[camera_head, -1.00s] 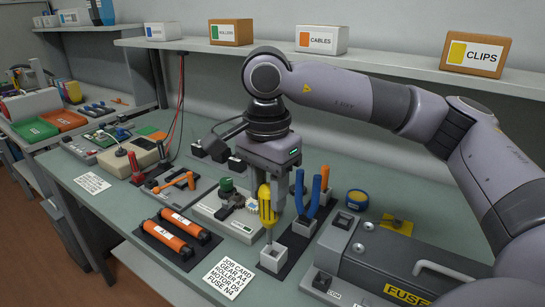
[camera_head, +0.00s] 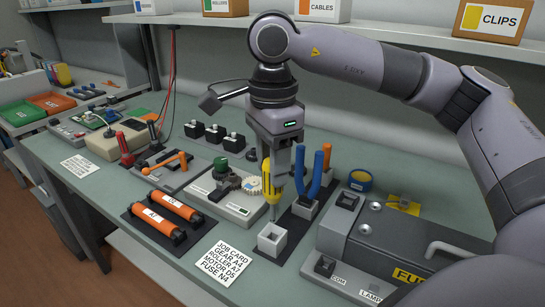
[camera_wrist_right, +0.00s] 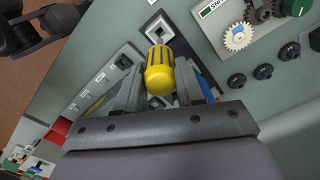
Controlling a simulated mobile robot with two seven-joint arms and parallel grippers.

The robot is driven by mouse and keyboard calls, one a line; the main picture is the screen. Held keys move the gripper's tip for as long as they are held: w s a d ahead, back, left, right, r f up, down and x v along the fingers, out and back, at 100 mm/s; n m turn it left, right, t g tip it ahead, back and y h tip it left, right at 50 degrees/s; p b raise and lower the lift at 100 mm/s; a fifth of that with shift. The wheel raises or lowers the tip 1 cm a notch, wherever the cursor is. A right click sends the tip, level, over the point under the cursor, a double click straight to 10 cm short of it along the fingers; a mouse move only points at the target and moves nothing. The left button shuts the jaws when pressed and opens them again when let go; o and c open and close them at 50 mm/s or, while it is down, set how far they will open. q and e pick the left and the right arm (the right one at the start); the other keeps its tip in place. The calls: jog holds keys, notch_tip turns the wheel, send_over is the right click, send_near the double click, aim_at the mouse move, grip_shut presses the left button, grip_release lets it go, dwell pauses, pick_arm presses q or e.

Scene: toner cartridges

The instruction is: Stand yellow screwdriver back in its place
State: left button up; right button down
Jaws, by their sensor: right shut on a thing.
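The yellow screwdriver (camera_head: 267,180) hangs roughly upright, handle up and shaft down, in my right gripper (camera_head: 268,183). The right gripper is shut on its handle, which also shows in the right wrist view (camera_wrist_right: 160,70). A white socket block (camera_head: 271,242) with a square opening stands on a dark strip just below and in front of the shaft. The shaft's lower end is near the block's back rim and appears outside the opening; its exact height is unclear. My left gripper is not in view.
Blue-handled pliers (camera_head: 314,175) and an orange-handled tool (camera_head: 327,157) stand close to the right. A grey fuse unit (camera_head: 365,240) is farther right. A gear assembly (camera_head: 225,190) and orange rollers (camera_head: 165,215) are to the left. A job card (camera_head: 220,262) lies in front.

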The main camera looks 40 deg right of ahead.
aim_at(272, 199)
jog(key=shift+f+b, duration=0.3)
jog(key=shift+f, duration=0.4)
jog(key=shift+f, duration=0.25)
jog(key=shift+f+b, duration=0.35)
jog(key=shift+b, duration=0.2)
jog(key=shift+f+b, duration=1.4)
jog(key=shift+f, duration=0.35)
jog(key=shift+f+b, duration=0.65)
jog(key=shift+f, duration=0.15)
dwell(0.5)
